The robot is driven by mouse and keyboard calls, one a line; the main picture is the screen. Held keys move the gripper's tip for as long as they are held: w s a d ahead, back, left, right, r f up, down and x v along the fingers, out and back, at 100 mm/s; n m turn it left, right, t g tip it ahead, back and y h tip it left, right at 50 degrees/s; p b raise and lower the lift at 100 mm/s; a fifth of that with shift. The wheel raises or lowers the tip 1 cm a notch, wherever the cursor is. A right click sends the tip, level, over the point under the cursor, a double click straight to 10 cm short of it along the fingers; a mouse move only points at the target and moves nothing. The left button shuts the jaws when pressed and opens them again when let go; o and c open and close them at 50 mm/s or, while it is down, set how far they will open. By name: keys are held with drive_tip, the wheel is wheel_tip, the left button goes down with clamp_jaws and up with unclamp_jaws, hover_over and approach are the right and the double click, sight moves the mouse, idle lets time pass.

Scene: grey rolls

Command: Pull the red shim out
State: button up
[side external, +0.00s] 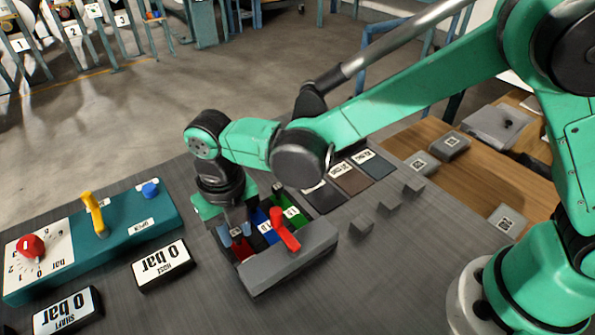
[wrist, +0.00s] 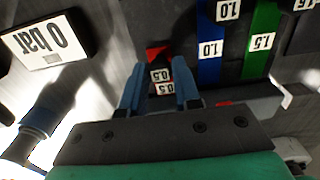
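The red shim (side external: 242,251) lies in the leftmost slot of a dark grey holder (side external: 290,263). In the wrist view the red shim (wrist: 158,52) shows between my fingers, with white 0.5 labels on it and beside it. My gripper (side external: 235,232) points down over that slot. Its two blue fingers stand apart on either side of the shim in the wrist view (wrist: 158,85), and the gripper looks open. I cannot tell whether either finger touches the shim. My gripper hides part of the slot in the side view.
A blue shim (wrist: 210,45) and a green shim (wrist: 262,40) lie right of the red one. A teal panel (side external: 120,235) and 0 bar displays (side external: 163,265) stand left. Small grey blocks (side external: 387,208) sit right.

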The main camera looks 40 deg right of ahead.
clamp_jaws()
drive_tip(key=shift+w, duration=2.15)
drive_tip(key=o, duration=0.5)
unclamp_jaws()
drive_tip(key=shift+r, duration=0.15)
wheel_tip(320, 180, up, 6)
drive_tip(key=shift+f, duration=0.1)
